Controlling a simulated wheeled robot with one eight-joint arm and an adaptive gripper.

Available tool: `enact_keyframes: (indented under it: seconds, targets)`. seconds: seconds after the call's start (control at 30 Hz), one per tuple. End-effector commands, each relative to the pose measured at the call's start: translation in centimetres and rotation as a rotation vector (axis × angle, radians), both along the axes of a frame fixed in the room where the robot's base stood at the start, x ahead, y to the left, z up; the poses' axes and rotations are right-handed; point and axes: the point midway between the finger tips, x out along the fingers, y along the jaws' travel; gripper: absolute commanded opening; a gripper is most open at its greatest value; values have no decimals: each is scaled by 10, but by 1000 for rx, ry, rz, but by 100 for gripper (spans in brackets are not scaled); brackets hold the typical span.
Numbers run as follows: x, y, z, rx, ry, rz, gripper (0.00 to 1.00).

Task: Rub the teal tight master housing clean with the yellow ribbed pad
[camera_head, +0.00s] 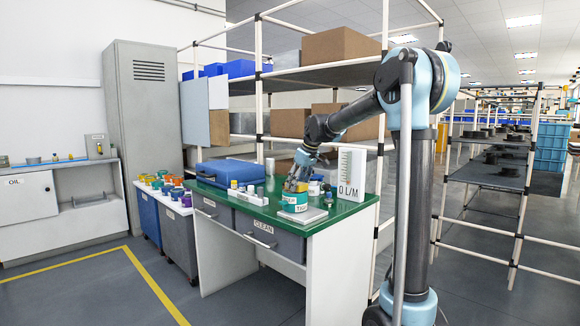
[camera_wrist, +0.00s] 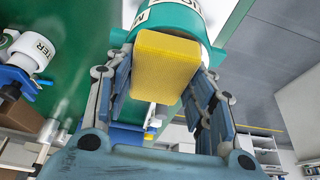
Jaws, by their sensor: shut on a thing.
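The yellow ribbed pad (camera_wrist: 166,66) is between the fingers of my gripper (camera_wrist: 168,85) in the wrist view, and the fingers are shut on it. The teal housing (camera_wrist: 200,22) with a white lettered band is right beyond the pad and partly hidden by it. The pad's far edge appears to touch or nearly touch the housing. In the head view, the teal housing (camera_head: 294,202) stands upright on a pale plate (camera_head: 302,216) at the front of the green table. My gripper (camera_head: 297,184) is right above it, pointing down.
The green tabletop (camera_head: 345,203) also carries a blue case (camera_head: 230,172) at the back left and several small bottles. Shelving (camera_head: 300,75) with boxes rises behind.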

Motion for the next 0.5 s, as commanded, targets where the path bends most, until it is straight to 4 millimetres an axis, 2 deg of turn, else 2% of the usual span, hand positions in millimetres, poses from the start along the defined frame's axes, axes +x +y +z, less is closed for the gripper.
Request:
enact_keyframes:
  seconds: [0.27,0.5]
  targets:
    - [5,17,2,0,0,-1,27]
    - [3,21,27,0,0,5,27]
